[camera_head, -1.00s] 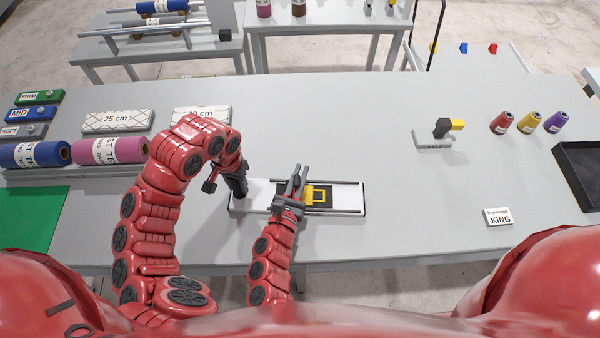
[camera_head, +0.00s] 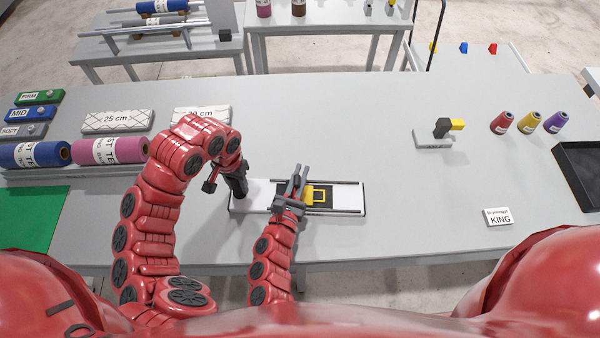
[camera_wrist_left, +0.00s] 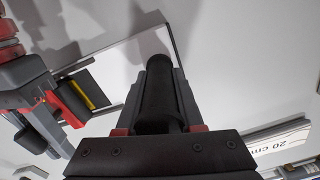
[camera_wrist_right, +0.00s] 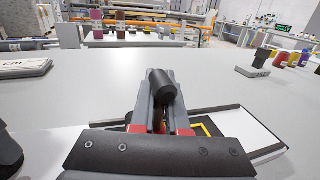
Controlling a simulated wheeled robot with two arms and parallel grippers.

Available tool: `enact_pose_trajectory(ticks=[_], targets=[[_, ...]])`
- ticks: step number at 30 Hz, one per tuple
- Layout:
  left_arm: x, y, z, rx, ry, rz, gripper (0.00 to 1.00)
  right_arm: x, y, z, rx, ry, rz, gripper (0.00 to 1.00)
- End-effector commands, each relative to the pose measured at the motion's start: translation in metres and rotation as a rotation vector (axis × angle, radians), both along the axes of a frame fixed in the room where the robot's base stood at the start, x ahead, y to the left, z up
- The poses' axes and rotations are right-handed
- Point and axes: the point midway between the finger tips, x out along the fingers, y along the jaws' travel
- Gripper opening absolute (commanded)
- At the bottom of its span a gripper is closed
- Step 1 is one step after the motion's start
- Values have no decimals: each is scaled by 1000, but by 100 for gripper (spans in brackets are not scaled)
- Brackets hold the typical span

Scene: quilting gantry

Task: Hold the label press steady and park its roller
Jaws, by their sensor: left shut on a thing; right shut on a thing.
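The label press (camera_head: 346,196) is a long white bed with dark rails, lying flat on the table. My left gripper (camera_head: 239,190) is shut on a black upright post at the press's left end; the left wrist view shows this post (camera_wrist_left: 157,100) as a dark cylinder between the fingers. My right gripper (camera_head: 297,182) is shut on a black cylindrical handle (camera_wrist_right: 162,86) above the middle of the bed. A yellow-and-black frame (camera_head: 314,195) sits on the bed just right of the right gripper. The roller itself is mostly hidden by the right gripper.
Fabric rolls (camera_head: 110,150) and labelled blocks (camera_head: 117,120) stand at the left. A KING card (camera_head: 498,217), a grey stand with a yellow-tipped black top (camera_head: 434,138), thread cones (camera_head: 528,123) and a dark tray (camera_head: 580,170) are at the right.

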Motion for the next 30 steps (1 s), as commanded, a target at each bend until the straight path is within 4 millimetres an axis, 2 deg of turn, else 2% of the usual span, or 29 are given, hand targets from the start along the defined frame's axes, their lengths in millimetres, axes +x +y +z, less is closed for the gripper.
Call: enact_pose_trajectory(ticks=[5,15,21,30], targets=[[-2,0,-3,0,6,0,0,-3,-22,-4,-5,5,-4,0],[-2,1,-3,1,6,1,0,-9,-102,-3,-3,2,-6,0],[-2,1,-2,1,6,2,0,-13,-137,-3,-2,3,-7,0],[-2,1,-2,2,6,3,0,-14,-153,-2,2,2,-3,0]])
